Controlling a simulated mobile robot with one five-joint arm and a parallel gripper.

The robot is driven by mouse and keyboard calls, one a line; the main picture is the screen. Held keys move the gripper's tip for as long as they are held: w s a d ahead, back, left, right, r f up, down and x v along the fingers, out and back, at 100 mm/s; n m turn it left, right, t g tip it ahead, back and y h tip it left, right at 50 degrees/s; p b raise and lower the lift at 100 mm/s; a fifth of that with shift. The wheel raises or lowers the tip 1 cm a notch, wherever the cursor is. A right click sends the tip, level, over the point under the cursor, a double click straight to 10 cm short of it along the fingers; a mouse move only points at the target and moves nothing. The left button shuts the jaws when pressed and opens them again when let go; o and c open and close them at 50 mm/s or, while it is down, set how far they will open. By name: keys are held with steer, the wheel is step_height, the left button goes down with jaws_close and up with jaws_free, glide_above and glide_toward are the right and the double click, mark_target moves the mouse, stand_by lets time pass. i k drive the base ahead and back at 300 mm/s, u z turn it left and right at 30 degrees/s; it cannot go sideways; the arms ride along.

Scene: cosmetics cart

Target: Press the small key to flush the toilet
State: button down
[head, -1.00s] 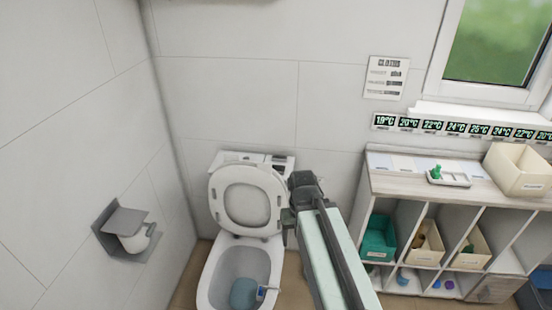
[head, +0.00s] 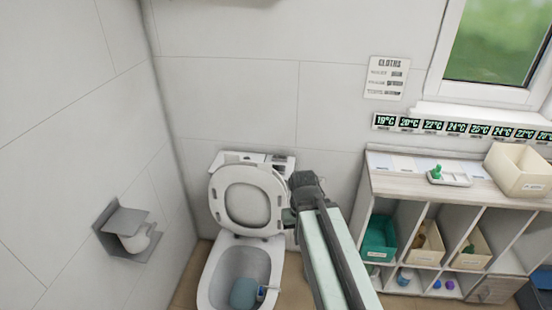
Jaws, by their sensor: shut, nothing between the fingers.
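The white toilet (head: 207,285) stands in the corner with its lid and seat raised against the cistern. The top of the cistern (head: 232,157) shows behind the raised lid. A dark and light key panel (head: 277,160) is at the right end of the cistern top; which key is the small one is too small to make out. My gripper (head: 287,216) is shut and empty, at the right edge of the raised lid and lower in the picture than the panel. My arm hides part of the cistern's right side. I cannot tell whether the gripper touches the lid.
A paper holder (head: 118,222) is on the left wall. A shelf unit (head: 385,183) with bins stands to the right, a beige box (head: 520,170) and small tray (head: 449,180) on top. A blue item (head: 243,293) is in the bowl. The wall above the cistern is clear.

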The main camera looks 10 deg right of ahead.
mark_target(281, 159)
steer(key=u, duration=3.75)
steer(key=k, duration=2.15)
steer(key=z, duration=0.85)
steer(key=i, duration=0.9)
steer(key=z, duration=0.05)
